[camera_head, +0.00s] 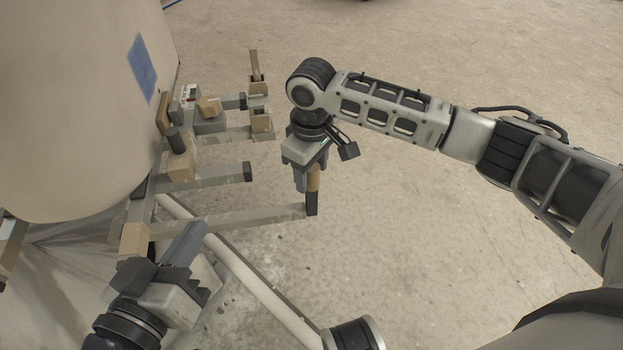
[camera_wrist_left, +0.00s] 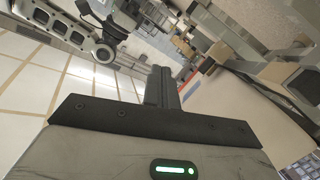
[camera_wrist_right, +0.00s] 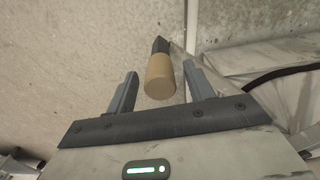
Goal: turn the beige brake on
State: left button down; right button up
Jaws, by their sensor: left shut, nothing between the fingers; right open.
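A beige cylindrical handle (camera_head: 313,179) with a dark end stands at the end of a long grey bar (camera_head: 235,218); I take it for the beige brake's handle. My right gripper (camera_head: 302,186) points down at it from above. In the right wrist view the beige handle (camera_wrist_right: 160,78) lies between the two spread fingers of the right gripper (camera_wrist_right: 161,72), with visible gaps on both sides. My left gripper (camera_head: 198,230) is shut and empty, near the bar's left part. The left wrist view shows its closed fingers (camera_wrist_left: 160,88). The brake's setting cannot be told.
A large beige drum (camera_head: 80,110) with a blue patch (camera_head: 142,68) fills the left. Beside it are a shorter grey bar (camera_head: 215,178), a tan block (camera_head: 208,106) and an upright tan lever (camera_head: 255,65). The floor to the right is clear.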

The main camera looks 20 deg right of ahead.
jog(key=shift+f, duration=0.7)
